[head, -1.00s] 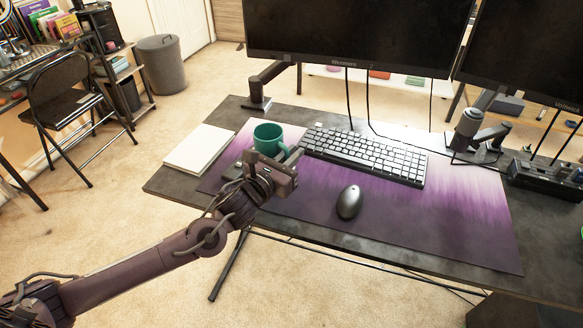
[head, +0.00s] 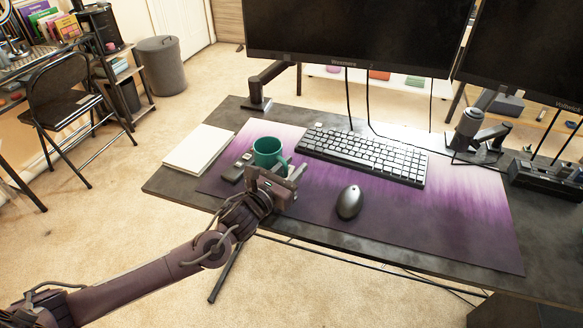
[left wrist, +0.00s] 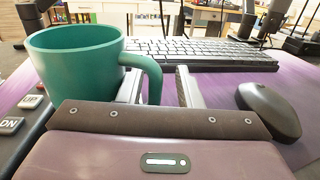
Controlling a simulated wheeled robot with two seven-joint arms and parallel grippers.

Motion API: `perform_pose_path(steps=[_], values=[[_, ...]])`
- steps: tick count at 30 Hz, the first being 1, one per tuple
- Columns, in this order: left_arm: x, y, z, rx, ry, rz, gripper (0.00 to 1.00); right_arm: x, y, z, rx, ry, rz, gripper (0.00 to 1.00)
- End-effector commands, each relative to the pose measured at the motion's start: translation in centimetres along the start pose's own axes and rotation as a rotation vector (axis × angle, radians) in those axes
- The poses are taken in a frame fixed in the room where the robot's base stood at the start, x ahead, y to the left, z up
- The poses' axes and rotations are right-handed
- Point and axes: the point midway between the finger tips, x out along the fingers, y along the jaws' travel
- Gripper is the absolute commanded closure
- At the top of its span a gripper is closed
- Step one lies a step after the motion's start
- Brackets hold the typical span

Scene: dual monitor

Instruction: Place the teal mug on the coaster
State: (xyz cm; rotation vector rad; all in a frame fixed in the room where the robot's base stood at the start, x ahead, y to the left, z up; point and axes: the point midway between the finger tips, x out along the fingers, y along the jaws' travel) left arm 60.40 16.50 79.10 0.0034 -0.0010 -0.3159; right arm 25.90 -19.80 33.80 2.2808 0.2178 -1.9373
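The teal mug (head: 266,152) stands upright on the purple desk mat (head: 400,225), left of the keyboard, in the head view. It also shows large at the left of the left wrist view (left wrist: 75,80), its handle pointing right. My left gripper (head: 285,173) is at the mug's near right side. Its fingers (left wrist: 163,88) are apart, with the mug's handle between them, and a gap shows between the handle and the right finger. The mug's base is hidden in the left wrist view. I cannot make out a coaster. My right gripper is not in view.
A grey button controller (head: 237,169) lies just left of the mug. The keyboard (head: 365,155) is to the right, and a dark mouse (head: 349,202) is nearer the front. A white notebook (head: 199,149) lies at left. Monitors (head: 350,35) stand behind.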

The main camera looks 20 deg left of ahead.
Motion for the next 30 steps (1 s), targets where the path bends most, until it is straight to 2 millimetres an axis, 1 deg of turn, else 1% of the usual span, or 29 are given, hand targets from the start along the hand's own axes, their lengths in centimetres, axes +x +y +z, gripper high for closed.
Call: perform_pose_path(steps=[7, 8, 11, 18, 21, 25, 30], values=[[0.0, 0.0, 0.4, 0.0, -0.001, 0.0, 0.68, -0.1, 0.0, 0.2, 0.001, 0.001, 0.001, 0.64], [-0.3, 0.0, 0.2, 0.001, 0.002, 0.0, 0.68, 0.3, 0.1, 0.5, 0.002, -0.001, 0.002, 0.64], [-2.1, 0.1, 0.1, 0.003, 0.004, 0.0, 0.68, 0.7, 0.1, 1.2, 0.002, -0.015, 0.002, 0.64], [-7.5, 0.0, 0.0, 0.003, 0.006, -0.002, 0.68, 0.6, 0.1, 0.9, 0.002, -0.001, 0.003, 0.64], [-9.4, -0.1, 0.2, 0.001, 0.005, -0.002, 0.68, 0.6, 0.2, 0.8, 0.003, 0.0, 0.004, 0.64], [-11.1, 0.0, 0.2, 0.002, 0.002, -0.001, 0.68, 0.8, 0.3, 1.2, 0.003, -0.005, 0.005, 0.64], [-12.0, 0.0, 0.3, 0.001, 0.0, 0.0, 0.68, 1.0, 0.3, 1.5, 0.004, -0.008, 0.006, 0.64]])
